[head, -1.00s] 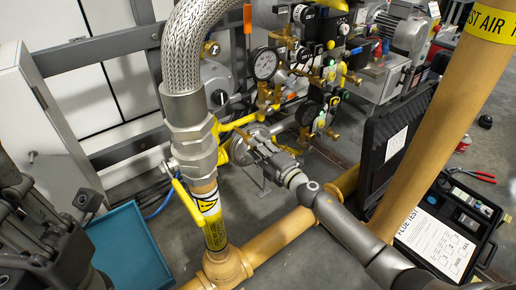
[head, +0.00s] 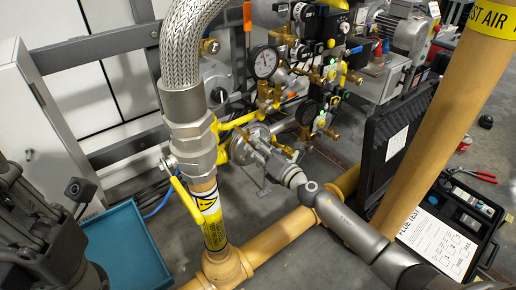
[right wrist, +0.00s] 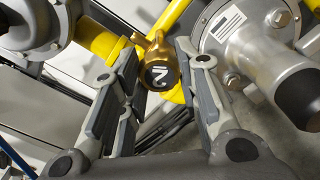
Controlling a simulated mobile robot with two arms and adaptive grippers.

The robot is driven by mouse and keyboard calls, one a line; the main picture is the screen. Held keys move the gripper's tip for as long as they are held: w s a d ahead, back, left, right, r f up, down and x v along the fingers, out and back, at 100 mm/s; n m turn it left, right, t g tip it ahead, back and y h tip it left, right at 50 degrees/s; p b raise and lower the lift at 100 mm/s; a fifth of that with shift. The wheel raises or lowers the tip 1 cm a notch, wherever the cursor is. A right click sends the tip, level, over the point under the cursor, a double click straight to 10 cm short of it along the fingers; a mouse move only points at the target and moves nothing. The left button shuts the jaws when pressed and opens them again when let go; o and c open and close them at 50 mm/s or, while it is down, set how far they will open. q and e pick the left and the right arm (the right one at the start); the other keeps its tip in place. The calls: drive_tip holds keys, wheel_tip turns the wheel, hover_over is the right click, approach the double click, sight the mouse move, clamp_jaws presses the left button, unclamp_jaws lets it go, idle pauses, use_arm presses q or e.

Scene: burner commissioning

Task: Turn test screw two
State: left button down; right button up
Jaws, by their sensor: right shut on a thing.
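Test screw two is a brass wing piece with a black cap bearing a white mark (right wrist: 159,72), in the right wrist view. It sits between the fingers of my right gripper (right wrist: 160,75), which is shut on it. In the head view my right gripper (head: 268,148) is among the pipework behind the yellow-handled valve, and the screw there is hidden or too small to tell. My left gripper (head: 50,225) appears as dark parts at the lower left edge; its fingers cannot be made out clearly.
A braided hose and valve with a yellow lever (head: 187,200) stand left of my right gripper. Pressure gauges (head: 264,62) and brass fittings are behind it. A thick tan pipe (head: 440,120) rises at right. A teal tray (head: 125,250) and an open black case (head: 470,215) lie on the floor.

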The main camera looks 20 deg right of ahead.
drive_tip(key=shift+f+n, duration=0.15)
drive_tip(key=shift+n, duration=0.95)
drive_tip(key=o, duration=1)
drive_tip(key=v, duration=1.2)
